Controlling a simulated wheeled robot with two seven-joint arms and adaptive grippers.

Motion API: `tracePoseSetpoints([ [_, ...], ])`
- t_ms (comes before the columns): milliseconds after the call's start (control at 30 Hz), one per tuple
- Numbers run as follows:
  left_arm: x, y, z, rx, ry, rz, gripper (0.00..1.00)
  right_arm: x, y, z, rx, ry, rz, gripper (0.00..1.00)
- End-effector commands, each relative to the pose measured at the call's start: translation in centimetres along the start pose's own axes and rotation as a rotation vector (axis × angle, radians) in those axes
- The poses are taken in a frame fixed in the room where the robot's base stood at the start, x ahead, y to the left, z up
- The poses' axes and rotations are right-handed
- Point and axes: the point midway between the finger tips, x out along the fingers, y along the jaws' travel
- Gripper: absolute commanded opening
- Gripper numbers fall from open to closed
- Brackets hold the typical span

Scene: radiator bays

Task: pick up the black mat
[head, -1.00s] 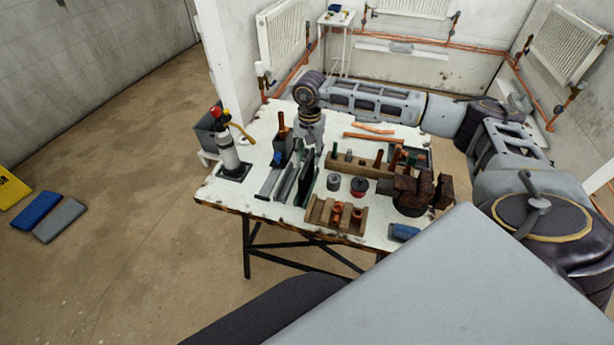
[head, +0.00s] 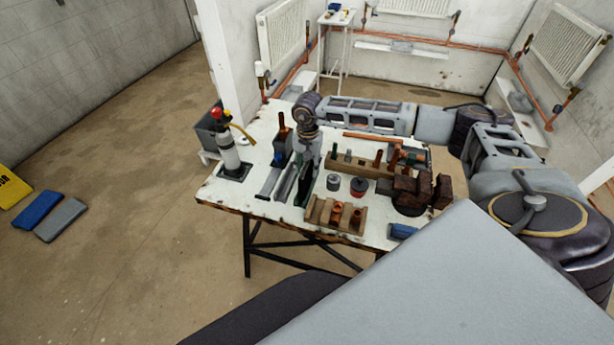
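A flat black square (head: 235,173) lies at the table's left end under the grey gas cylinder (head: 228,152); it looks like a black mat, but I cannot be sure. A rack (head: 272,182) of thin upright sheets stands to its right, with grey sheets and a dark green or black one (head: 303,188) at its right side. My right gripper (head: 309,170) points down at the right part of this rack, close to the dark sheet. Whether it touches a sheet, and whether its fingers are open, I cannot tell. My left gripper is out of view.
Blue and grey pads (head: 38,209) lie on the floor left.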

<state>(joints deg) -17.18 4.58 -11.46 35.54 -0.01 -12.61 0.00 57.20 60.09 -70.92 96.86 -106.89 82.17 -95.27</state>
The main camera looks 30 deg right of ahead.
Motion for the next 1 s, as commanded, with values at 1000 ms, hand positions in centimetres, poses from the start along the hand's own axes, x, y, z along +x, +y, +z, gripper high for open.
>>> tracePoseSetpoints([
  [1000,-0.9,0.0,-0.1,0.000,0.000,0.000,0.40,3.3,-0.2,0.2,0.000,0.000,0.001,0.17],
])
